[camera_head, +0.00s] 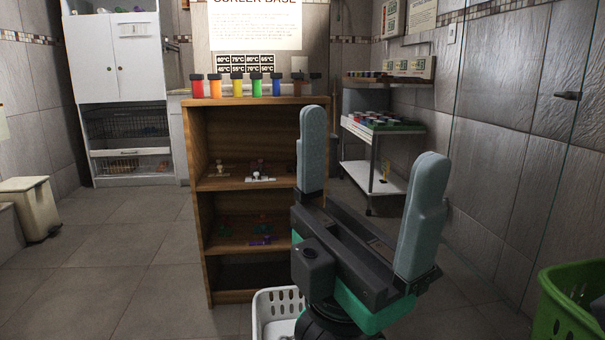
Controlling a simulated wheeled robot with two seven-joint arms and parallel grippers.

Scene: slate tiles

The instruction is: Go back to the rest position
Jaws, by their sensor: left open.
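My left gripper (368,195) is large in the foreground, right of centre in the head view. Its two grey-blue padded fingers point up and stand wide apart, with nothing between them. Its body is dark with green parts. It is in front of the right side of a wooden shelf unit (252,189) and hides part of it. My right gripper is not in view.
Several coloured jars (215,85) stand in a row on the shelf unit. A white basket (277,306) is beside my gripper, low down. A green basket (570,305) is at right. A metal cart (375,172) stands behind. Floor at left is clear, with a bin (28,208) beyond.

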